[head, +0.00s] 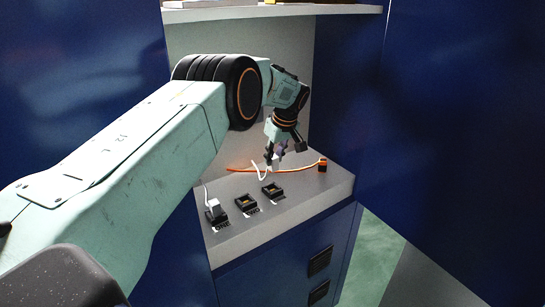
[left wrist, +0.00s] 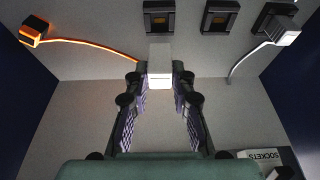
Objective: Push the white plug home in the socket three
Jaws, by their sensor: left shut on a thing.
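My left gripper (head: 275,152) is shut on a white plug (head: 275,163) and holds it above the grey counter. In the left wrist view the plug (left wrist: 160,54) sits between the fingertips of my left gripper (left wrist: 160,80). Three black sockets stand in a row: a right one (head: 272,190), a middle one (head: 246,204) and a left one (head: 215,215). The left one has another white plug (head: 213,203) at it. My right gripper is not in view.
An orange plug (head: 322,164) with an orange cable lies on the counter (head: 290,212) at the right; it shows at top left in the left wrist view (left wrist: 36,27). Blue panels (head: 445,130) flank the counter. A shelf (head: 270,12) hangs above. A sheet reads "SOCKETS" (left wrist: 262,156).

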